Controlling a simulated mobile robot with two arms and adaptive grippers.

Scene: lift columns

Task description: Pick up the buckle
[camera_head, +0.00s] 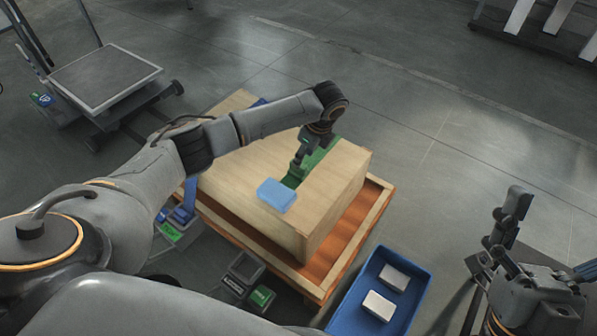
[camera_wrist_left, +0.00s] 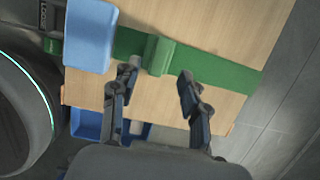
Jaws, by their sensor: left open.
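The buckle (camera_wrist_left: 158,55) is a green block raised on a green strap (camera_wrist_left: 215,64) that runs across a large wooden box (camera_wrist_left: 205,27). My left gripper (camera_wrist_left: 156,80) is open, with one finger on each side of the buckle's near end in the left wrist view. I cannot tell whether the fingers touch it. In the head view my left gripper (camera_head: 296,170) points down at the green strap (camera_head: 318,157), and the buckle is largely hidden there. My right gripper (camera_head: 506,222) is away at the right, off the box; its finger opening is unclear.
The wooden box (camera_head: 335,190) stands on an orange-brown pallet (camera_head: 344,250). A blue tray (camera_head: 345,316) with two white blocks stands on the right. A wheeled cart (camera_head: 105,75) is at upper left.

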